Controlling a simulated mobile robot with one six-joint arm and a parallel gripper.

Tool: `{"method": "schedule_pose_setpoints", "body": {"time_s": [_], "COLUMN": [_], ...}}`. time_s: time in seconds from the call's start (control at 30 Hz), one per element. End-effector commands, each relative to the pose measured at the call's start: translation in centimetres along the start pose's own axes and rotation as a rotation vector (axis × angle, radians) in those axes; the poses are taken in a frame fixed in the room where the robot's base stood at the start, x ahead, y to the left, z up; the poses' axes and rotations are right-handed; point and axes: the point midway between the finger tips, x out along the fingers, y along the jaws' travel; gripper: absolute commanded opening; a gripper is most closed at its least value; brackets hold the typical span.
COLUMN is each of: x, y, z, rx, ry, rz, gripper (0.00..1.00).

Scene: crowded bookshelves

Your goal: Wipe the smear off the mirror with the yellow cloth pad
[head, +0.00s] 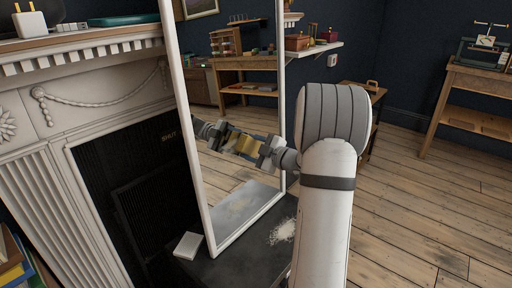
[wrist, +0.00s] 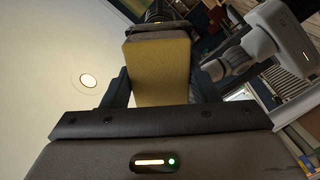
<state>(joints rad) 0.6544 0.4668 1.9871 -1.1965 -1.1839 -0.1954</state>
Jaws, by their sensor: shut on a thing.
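The tall mirror (head: 190,130), in a white frame, leans upright in front of the fireplace. My gripper (head: 258,149) is in front of its glass in the head view, and its reflection shows to the left. My gripper is shut on the yellow cloth pad (head: 248,146). The pad's far end is close to the glass; I cannot tell whether it touches. In the wrist view the pad (wrist: 160,72) sits between both fingers. A pale hazy patch (head: 236,208) shows low on the mirror; I cannot tell whether it is the smear or a reflection.
The mirror stands on a dark slab (head: 250,265) with a white block (head: 188,245) at left and whitish powder (head: 282,232) at right. A mantel (head: 85,40) is at left. A wooden bench (head: 465,105) stands far right, with open floor before it.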

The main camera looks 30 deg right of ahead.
Motion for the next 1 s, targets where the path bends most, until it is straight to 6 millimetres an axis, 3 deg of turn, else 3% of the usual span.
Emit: {"method": "schedule_pose_setpoints", "body": {"time_s": [1.0], "x": [0.2], "y": [-3.8], "z": [-4.1], "rx": [-0.001], "ry": [0.002], "rz": [-0.001], "gripper": [0.36]}}
